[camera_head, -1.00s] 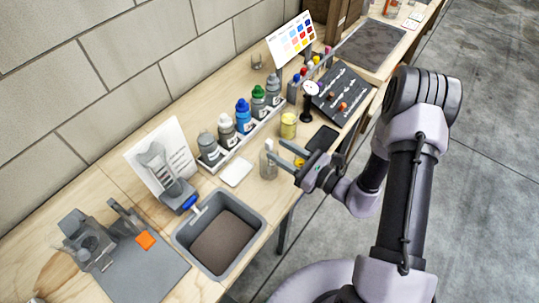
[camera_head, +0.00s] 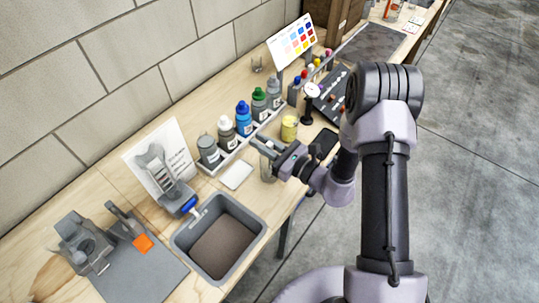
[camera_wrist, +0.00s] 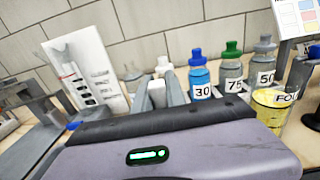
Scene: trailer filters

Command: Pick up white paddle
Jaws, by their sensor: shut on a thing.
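My gripper (camera_head: 262,145) is above the bench, with its two fingers close together. In the wrist view the fingers (camera_wrist: 160,95) are shut on a narrow white thing (camera_wrist: 157,92), which I take to be the white paddle. Most of the paddle is hidden by the fingers in both views. A clear jar (camera_head: 267,168) stands just below the fingers, partly covered by my gripper. I cannot tell whether the paddle's lower end is inside the jar.
A rack of capped bottles (camera_head: 243,118) stands behind my gripper. A yellow container (camera_head: 289,128) is to its right. A white square (camera_head: 237,175) and a grey tub (camera_head: 224,232) lie to the left. A dial gauge (camera_head: 312,92) stands further right.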

